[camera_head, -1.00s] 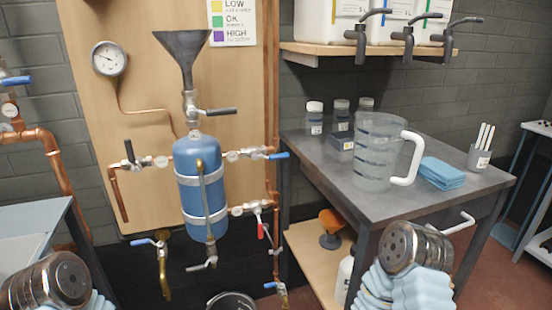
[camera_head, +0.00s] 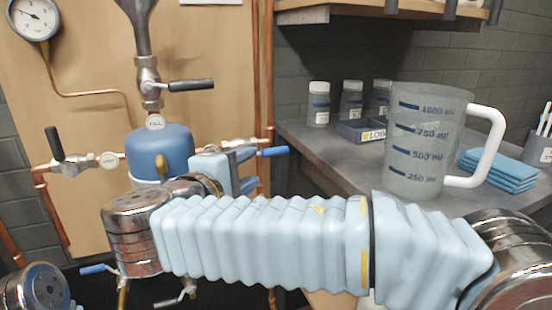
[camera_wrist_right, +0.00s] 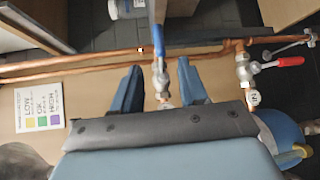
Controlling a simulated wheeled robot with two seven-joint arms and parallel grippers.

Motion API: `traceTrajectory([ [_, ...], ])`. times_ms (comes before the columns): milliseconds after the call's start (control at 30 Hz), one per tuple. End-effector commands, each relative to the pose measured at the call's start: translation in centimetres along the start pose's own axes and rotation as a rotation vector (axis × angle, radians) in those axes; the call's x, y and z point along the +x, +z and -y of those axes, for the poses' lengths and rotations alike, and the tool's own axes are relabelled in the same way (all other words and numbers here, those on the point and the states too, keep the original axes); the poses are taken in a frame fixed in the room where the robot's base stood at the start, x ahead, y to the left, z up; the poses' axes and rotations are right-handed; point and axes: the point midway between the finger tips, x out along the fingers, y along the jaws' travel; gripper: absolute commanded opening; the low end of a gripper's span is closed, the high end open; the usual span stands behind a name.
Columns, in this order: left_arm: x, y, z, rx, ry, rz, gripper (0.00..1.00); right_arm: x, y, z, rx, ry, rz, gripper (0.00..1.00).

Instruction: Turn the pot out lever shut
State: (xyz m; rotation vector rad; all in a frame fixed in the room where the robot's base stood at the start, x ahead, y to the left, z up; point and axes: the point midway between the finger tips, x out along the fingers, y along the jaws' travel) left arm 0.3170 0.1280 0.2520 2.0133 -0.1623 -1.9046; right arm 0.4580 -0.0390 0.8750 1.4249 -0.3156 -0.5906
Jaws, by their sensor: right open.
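The pot (camera_head: 160,150) is a blue tank in the head view, partly hidden by my right arm. A blue lever (camera_head: 273,151) on the pipe at its upper right points right, roughly in line with its valve (camera_head: 240,145). I cannot read a tag naming it as pot out. My right gripper (camera_head: 243,168) is open beside this lever. In the right wrist view, the blue lever (camera_wrist_right: 158,40) stands between the lines of the two spread dark-blue fingers (camera_wrist_right: 158,85), apart from both. My left gripper is out of view; only part of my left arm shows.
A red-handled valve (camera_wrist_right: 285,62) lies right of the fingers in the right wrist view. Copper pipes (camera_wrist_right: 90,62) run across the view close to the fingertips. A clear measuring jug (camera_head: 425,145) and blue cloths (camera_head: 500,170) stand on the bench at right.

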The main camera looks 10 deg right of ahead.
Motion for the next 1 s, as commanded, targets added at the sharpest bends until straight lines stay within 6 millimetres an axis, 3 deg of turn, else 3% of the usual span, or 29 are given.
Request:
traceTrajectory([
  [167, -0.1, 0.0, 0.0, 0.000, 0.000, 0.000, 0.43, 2.2, 0.3, -0.2, 0.004, 0.003, 0.010, 0.43],
  [600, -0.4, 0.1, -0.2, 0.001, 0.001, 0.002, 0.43, 11.7, 0.2, -0.1, 0.001, 0.000, 0.007, 0.43],
  [800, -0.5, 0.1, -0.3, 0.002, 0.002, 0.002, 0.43, 13.4, 0.2, -0.1, 0.000, 0.001, 0.006, 0.43],
  [1000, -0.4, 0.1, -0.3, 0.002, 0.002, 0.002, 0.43, 13.7, 0.2, -0.1, 0.000, 0.001, 0.005, 0.43],
])
